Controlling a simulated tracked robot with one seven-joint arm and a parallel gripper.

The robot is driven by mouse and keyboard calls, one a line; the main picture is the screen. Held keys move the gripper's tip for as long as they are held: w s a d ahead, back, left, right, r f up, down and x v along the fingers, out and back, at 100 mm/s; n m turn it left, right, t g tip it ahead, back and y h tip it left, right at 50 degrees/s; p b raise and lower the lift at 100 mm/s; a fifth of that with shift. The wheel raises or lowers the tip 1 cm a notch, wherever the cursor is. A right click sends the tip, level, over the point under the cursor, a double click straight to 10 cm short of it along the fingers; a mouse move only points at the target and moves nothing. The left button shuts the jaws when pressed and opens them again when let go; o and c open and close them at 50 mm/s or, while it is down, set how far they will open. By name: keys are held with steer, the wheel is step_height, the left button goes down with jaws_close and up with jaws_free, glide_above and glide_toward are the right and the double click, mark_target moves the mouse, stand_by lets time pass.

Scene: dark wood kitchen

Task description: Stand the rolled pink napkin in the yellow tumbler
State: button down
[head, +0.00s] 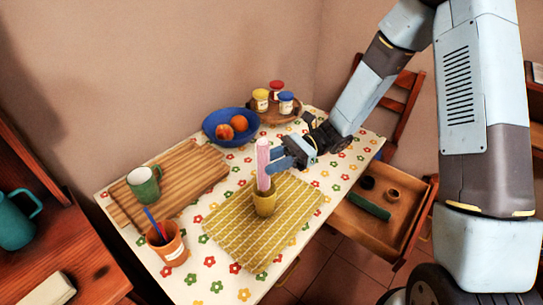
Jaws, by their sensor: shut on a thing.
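The rolled pink napkin (263,163) is upright, its lower end at the mouth of the yellow tumbler (264,204). I cannot tell how deep it sits, as the tumbler's wall hides the lower end. The tumbler stands upright on a yellow woven mat (226,224) on the table. My gripper (272,162) comes in from the right and is shut on the napkin at about its middle, above the tumbler's rim.
A blue bowl (212,127) with fruit and a round board with several small jars (261,100) stand behind. An orange cup (168,250) stands at front left. An open drawer (350,217) juts out at right.

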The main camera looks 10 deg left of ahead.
step_height(320, 180, down, 6)
steer(key=shift+f, duration=0.2)
stand_by(0.7)
steer(key=c, duration=0.7)
jaws_free()
steer(key=shift+c, duration=0.2)
steer(key=v, duration=1.4)
